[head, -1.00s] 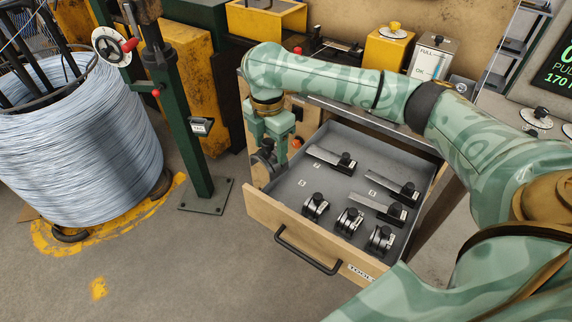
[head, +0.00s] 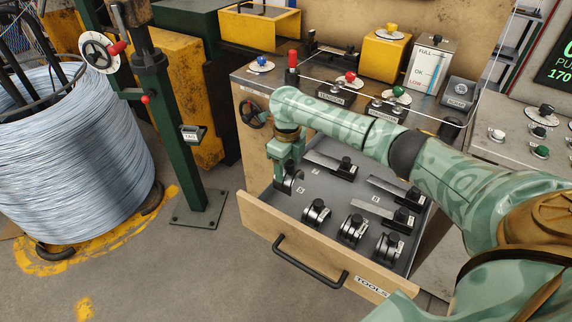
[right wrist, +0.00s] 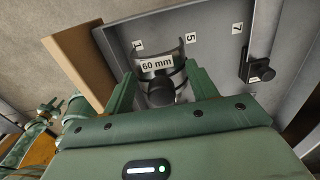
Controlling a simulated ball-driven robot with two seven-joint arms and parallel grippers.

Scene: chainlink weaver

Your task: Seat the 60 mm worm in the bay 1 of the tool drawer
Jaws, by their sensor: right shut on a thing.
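The 60 mm worm (head: 291,182) is a dark curved piece with a black knob. My right gripper (head: 289,163) is shut on it, at the left part of the open tool drawer (head: 262,215). In the right wrist view, the worm's "60 mm" label (right wrist: 157,65) shows between the fingers (right wrist: 150,92). The bay 1 number tag (right wrist: 138,45) shows just left of the worm in that view. The worm appears over the drawer floor; I cannot tell whether it touches it.
Several knobbed tools fill other bays, among them a round one (head: 316,212) near the front and a flat bar (head: 333,165) behind. The drawer's wooden front (head: 270,227) is close by. The bench top above carries knobs and boxes. A wire coil (head: 75,150) stands left.

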